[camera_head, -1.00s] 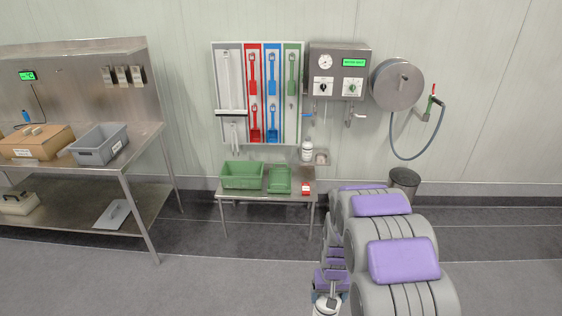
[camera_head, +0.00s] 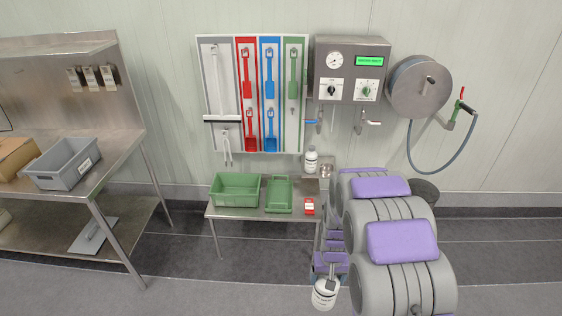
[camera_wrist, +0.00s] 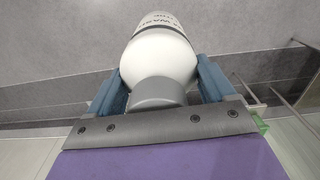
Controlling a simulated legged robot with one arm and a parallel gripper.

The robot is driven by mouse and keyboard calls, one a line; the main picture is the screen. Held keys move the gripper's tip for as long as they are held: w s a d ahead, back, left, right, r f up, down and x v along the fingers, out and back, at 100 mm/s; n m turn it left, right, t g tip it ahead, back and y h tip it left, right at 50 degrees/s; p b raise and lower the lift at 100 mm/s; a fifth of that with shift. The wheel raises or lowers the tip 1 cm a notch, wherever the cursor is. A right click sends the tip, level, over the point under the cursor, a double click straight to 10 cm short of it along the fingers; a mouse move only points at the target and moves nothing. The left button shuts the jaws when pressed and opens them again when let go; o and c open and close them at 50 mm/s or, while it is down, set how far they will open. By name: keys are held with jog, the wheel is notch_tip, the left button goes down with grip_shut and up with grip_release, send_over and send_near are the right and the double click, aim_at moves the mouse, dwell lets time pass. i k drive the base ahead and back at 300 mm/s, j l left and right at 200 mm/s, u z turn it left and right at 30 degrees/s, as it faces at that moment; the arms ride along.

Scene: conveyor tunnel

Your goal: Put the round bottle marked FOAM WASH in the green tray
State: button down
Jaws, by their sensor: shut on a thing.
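My gripper (camera_wrist: 160,88) is shut on a round white bottle (camera_wrist: 158,58) with a grey cap, held between blue fingers. Its label is only partly visible and I cannot read it surely. The bottle also shows in the head view (camera_head: 323,298) at the bottom, in front of the small steel table and apart from it. On that table, a shallow green tray (camera_head: 279,194) lies right of a deeper green crate (camera_head: 236,190). Both look empty.
A red and white box (camera_head: 309,206) sits right of the tray. Another white bottle (camera_head: 311,161) stands on a small wall shelf beside a metal cup (camera_head: 326,171). A steel bench with a grey bin (camera_head: 63,163) is at left. The floor before the table is clear.

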aim_at(279, 201)
jog(key=i, duration=1.05)
jog(key=i+u, duration=0.2)
jog(key=i, duration=0.25)
jog(key=i+l+u, duration=0.15)
jog(key=i, duration=0.25)
jog(key=i+l+u, duration=0.2)
jog(key=i, duration=0.25)
